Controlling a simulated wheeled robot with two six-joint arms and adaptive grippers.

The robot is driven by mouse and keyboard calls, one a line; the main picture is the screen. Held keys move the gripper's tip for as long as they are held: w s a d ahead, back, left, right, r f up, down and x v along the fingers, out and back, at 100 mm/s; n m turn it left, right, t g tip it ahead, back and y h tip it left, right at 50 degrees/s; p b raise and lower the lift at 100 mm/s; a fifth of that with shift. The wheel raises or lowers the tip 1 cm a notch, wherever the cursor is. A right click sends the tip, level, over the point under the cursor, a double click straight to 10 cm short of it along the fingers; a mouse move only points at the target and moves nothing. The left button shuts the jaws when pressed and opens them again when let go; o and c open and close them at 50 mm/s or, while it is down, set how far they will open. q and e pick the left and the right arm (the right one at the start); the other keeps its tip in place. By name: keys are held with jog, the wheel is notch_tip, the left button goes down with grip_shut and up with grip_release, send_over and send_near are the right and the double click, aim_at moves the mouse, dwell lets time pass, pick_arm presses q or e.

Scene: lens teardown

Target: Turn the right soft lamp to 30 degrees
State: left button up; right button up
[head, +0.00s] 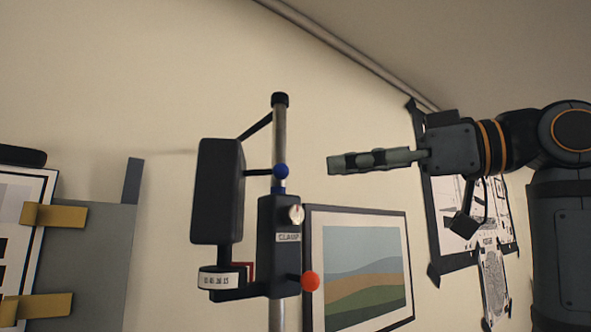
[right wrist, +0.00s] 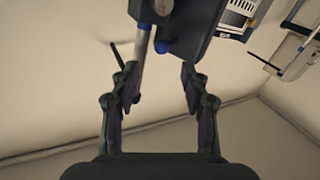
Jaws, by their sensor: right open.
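The soft lamp has a black rectangular panel (head: 218,190) standing upright beside a grey pole (head: 279,130). Under the panel is a white scale drum (head: 218,278) with small dark figures, too small to read surely, and a red part (head: 248,272) beside it. A black clamp block (head: 279,245) on the pole bears a blue knob (head: 281,171), a silver knob (head: 296,214) and a red ball knob (head: 310,281). My right gripper (head: 333,165) points left, apart from the lamp, at about the blue knob's height. In the right wrist view it is open (right wrist: 158,95) and empty.
A framed landscape picture (head: 365,262) hangs behind the pole on the right. Black-framed sheets (head: 450,225) hang behind my right arm. A grey board (head: 95,260) with brass-coloured clips (head: 55,215) stands at the left. The wall above the lamp is clear.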

aim_at(288, 172)
jog(key=p+x, duration=0.1)
jog(key=x, duration=0.1)
jog(key=p+x, duration=0.1)
jog(key=x, duration=0.2)
jog(key=p+x, duration=0.1)
jog(key=x, duration=0.2)
jog(key=shift+s+a+r, duration=0.15)
jog(key=shift+a+r, duration=0.05)
jog(key=shift+a, duration=0.15)
jog(key=shift+w+a+f, duration=0.15)
jog(key=shift+w, duration=0.15)
jog(key=shift+s, duration=0.1)
grip_shut()
